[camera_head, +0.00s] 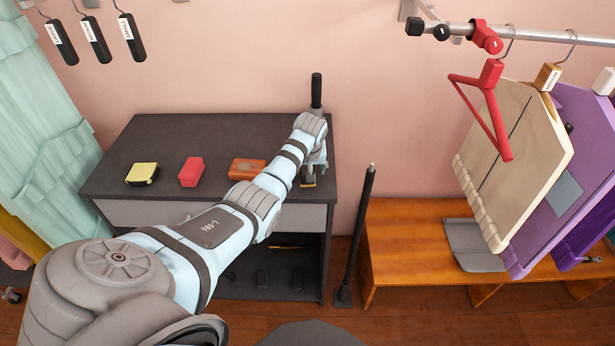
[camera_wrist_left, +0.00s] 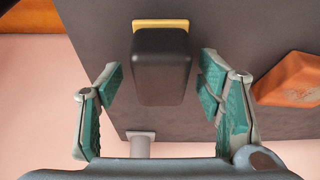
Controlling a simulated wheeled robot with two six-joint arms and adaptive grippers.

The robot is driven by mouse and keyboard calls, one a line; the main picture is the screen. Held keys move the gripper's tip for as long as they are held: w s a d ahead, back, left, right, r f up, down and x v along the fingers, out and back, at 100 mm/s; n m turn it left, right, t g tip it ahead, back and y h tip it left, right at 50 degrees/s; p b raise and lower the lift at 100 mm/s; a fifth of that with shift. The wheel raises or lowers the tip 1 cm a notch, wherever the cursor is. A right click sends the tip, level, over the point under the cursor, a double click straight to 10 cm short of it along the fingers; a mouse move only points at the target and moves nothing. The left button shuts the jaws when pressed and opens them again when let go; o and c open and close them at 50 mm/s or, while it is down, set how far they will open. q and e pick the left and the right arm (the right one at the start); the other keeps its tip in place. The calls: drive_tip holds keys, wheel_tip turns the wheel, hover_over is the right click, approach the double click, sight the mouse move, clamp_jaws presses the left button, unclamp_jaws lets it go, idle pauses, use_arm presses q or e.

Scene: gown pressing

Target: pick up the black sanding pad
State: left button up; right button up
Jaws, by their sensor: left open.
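The black sanding pad (camera_wrist_left: 162,66) is a dark block with a yellow strip along one edge. In the left wrist view it sits between the two fingers of my open left gripper (camera_wrist_left: 160,98), with a gap on each side, so the fingers do not touch it. In the head view my left gripper (camera_head: 312,168) is over the right end of the dark table; only a small part of the pad with its yellow edge (camera_head: 308,184) shows below it, the rest hidden. My right gripper is not in view.
On the dark table (camera_head: 220,130) lie a yellow-and-black block (camera_head: 142,173), a red block (camera_head: 191,171) and an orange-brown block (camera_head: 246,168), also in the wrist view (camera_wrist_left: 290,80). An upright black handle (camera_head: 316,92) stands behind the gripper. A wooden bench (camera_head: 400,235) is right.

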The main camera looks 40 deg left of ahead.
use_arm(q)
drive_tip(key=shift+r, duration=0.1)
drive_tip(key=c, duration=1.3)
drive_tip(key=shift+o, duration=0.2)
drive_tip(key=shift+r, duration=0.1)
drive_tip(key=shift+r, duration=0.3)
wheel_tip(320, 180, up, 19)
drive_tip(key=p, duration=0.2)
drive_tip(key=shift+p, duration=0.3)
